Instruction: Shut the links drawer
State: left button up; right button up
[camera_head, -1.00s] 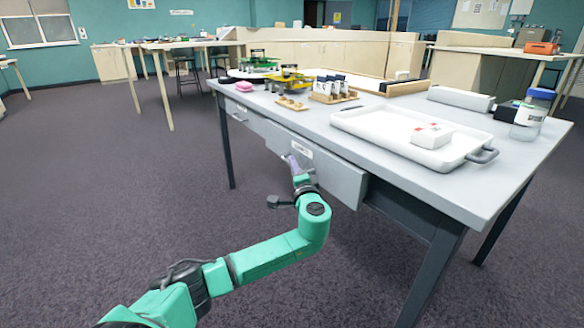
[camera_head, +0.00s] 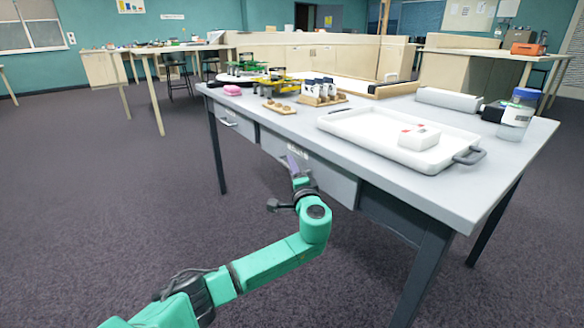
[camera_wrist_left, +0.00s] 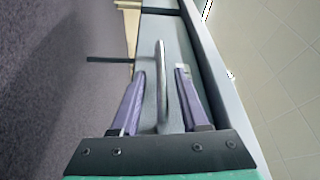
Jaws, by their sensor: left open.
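The links drawer (camera_head: 335,183) is a grey drawer under the near long side of the grey table (camera_head: 262,112). Its front seems to stand a little out from the table frame; the exact gap is hard to judge. A small label, too small to read, is at its top edge. My left gripper (camera_head: 295,165) is at the drawer front, below the label. In the left wrist view, the drawer's bar handle (camera_wrist_left: 162,85) lies between the two spread purple fingers of the gripper (camera_wrist_left: 158,88), apart from both. My right gripper is out of view.
A second drawer (camera_head: 232,120) sits further left under the tabletop and looks shut. A white tray (camera_head: 345,122) with a white box (camera_head: 419,137), and a blue-lidded jar (camera_head: 518,115), stand on top. The floor left of the table is clear.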

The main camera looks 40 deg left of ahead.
pick_arm(q)
jog(key=r+p+v, duration=0.1)
jog(key=p+v, duration=0.1)
jog(key=v, duration=1.1)
jog(key=shift+s+d+f+p, duration=0.2)
jog(key=shift+f+p, duration=0.15)
jog(key=shift+f, duration=0.15)
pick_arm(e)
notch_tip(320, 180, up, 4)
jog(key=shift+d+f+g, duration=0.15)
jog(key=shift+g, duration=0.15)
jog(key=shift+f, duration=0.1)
